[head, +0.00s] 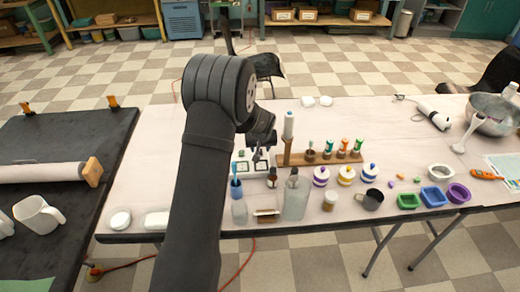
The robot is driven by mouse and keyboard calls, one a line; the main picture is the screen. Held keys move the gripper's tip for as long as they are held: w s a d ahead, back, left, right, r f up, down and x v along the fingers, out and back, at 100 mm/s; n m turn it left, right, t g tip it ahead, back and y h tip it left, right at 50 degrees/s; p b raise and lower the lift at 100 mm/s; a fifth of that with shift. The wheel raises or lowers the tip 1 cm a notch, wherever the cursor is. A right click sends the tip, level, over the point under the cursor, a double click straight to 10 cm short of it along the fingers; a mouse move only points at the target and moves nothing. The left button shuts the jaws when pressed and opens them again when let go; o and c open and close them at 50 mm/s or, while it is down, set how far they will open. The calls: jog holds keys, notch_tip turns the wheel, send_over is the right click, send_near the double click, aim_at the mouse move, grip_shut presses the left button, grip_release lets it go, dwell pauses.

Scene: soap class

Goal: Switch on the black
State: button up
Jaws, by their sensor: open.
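My gripper (262,153) hangs over the middle of the pale table, open and small in the head view. Below and left of it are low white boxes (242,167) with small green patches, partly hidden by my arm. I cannot tell which thing is the black one to switch on, and no switch can be made out. A dark cup with a handle (371,199) stands right of the gripper. A white hand-held device with a dark end (434,115) lies at the right with a cord. The gripper appears to hold nothing.
Close to the gripper stand a clear bottle (295,201), a blue cup (236,189), a wooden rack (318,157) of coloured items and several striped-lid jars (321,176). Coloured moulds (433,196) and a metal bowl (491,113) are right. The table's back middle is mostly clear.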

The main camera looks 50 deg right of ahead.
jog(key=shift+x, duration=0.75)
jog(key=shift+c, duration=0.4)
grip_shut()
jog(key=shift+w+d+g+y, duration=0.15)
jog(key=shift+w+g+y, duration=0.1)
jog(key=shift+g+y, duration=0.2)
jog(key=shift+w+d+g+y, duration=0.1)
jog(key=shift+g+y, duration=0.45)
jog(key=shift+o, duration=0.4)
grip_release()
jog(key=shift+r, duration=0.1)
